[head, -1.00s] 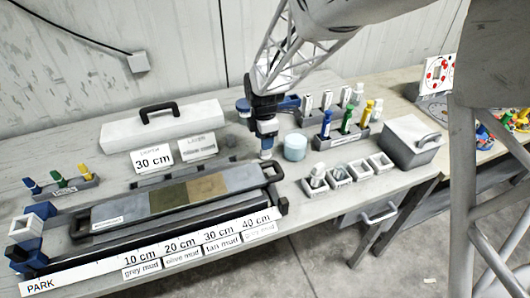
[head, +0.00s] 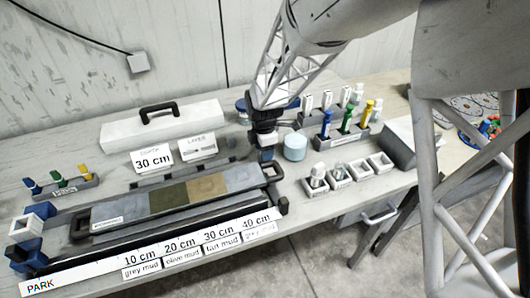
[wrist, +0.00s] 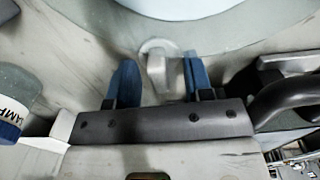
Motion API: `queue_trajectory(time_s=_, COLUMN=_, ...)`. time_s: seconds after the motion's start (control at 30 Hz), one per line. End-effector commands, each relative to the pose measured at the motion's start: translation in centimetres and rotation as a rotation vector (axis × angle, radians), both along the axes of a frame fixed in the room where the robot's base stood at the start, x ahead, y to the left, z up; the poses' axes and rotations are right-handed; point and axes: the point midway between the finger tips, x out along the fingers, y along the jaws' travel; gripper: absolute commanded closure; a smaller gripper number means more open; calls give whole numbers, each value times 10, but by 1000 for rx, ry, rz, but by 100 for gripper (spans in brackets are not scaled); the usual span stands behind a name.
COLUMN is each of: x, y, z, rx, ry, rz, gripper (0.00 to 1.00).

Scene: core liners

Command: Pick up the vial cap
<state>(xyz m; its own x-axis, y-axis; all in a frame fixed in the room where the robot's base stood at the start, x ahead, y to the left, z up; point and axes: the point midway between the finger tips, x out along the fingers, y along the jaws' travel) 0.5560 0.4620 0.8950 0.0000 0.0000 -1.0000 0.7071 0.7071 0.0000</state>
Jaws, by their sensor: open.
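A small pale cap-like piece (wrist: 157,68), which looks like the vial cap, stands on the bench in the wrist view. My gripper (wrist: 159,58) is open, with one blue finger on either side of the piece. Gaps show between the piece and both fingers, so it is not gripped. In the head view my gripper (head: 266,155) is low over the bench, between the core tray (head: 270,172) and a pale blue round jar (head: 295,147). The cap cannot be made out there, hidden by the gripper.
White sample holders (head: 338,185) stand to the right of the gripper, with a rack of coloured tools (head: 345,138) behind them. In the wrist view a labelled container (wrist: 12,105) is at left and a dark handle (wrist: 285,98) is close at right.

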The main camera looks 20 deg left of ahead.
Motion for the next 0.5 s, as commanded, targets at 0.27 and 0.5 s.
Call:
queue_trajectory(time_s=0.27, x=0, y=0, z=0, rx=0, ry=0, rz=0, gripper=81)
queue_trajectory(time_s=0.5, x=0, y=0, z=0, rx=0, ry=0, rz=0, gripper=100)
